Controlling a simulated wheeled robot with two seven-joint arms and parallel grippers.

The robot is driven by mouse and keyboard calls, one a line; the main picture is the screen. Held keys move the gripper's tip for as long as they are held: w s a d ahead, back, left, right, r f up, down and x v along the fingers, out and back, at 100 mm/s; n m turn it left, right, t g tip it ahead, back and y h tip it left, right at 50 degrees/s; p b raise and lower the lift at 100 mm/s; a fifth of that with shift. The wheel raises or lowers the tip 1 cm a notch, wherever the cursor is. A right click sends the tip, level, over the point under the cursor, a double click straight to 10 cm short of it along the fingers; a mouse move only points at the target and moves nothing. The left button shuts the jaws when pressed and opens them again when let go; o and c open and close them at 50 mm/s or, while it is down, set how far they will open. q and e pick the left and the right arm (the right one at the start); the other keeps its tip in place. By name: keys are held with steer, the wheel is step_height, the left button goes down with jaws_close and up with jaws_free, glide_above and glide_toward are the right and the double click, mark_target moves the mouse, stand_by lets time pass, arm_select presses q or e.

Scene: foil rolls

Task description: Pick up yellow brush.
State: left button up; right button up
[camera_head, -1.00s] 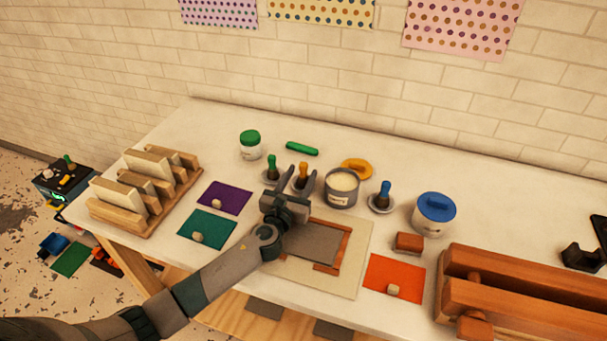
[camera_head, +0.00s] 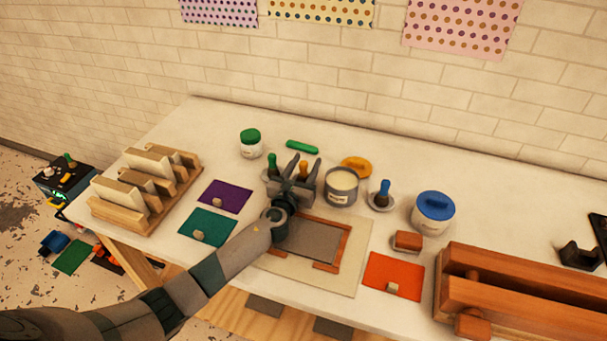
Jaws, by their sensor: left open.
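The yellow brush (camera_head: 303,167) stands upright with its orange-yellow handle up, left of the grey open tub. My left gripper (camera_head: 305,163) is open, with one finger on either side of the handle in this view. Whether the fingers touch it cannot be told. The brush's lower part is hidden behind my gripper. A green-handled brush (camera_head: 272,160) stands just left of my gripper, and a blue-handled brush (camera_head: 384,189) stands farther right in a small dish. My right gripper is not in view.
The grey tub (camera_head: 341,188) stands close right of my gripper, with a yellow lid (camera_head: 357,167) behind it. A green-lidded jar (camera_head: 250,143), a green roll (camera_head: 302,146) and a blue-lidded tub (camera_head: 434,213) stand nearby. A framed plate (camera_head: 345,270) lies under my wrist.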

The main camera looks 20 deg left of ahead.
arm_select(q)
steer(key=shift+w, duration=1.1)
jaws_close()
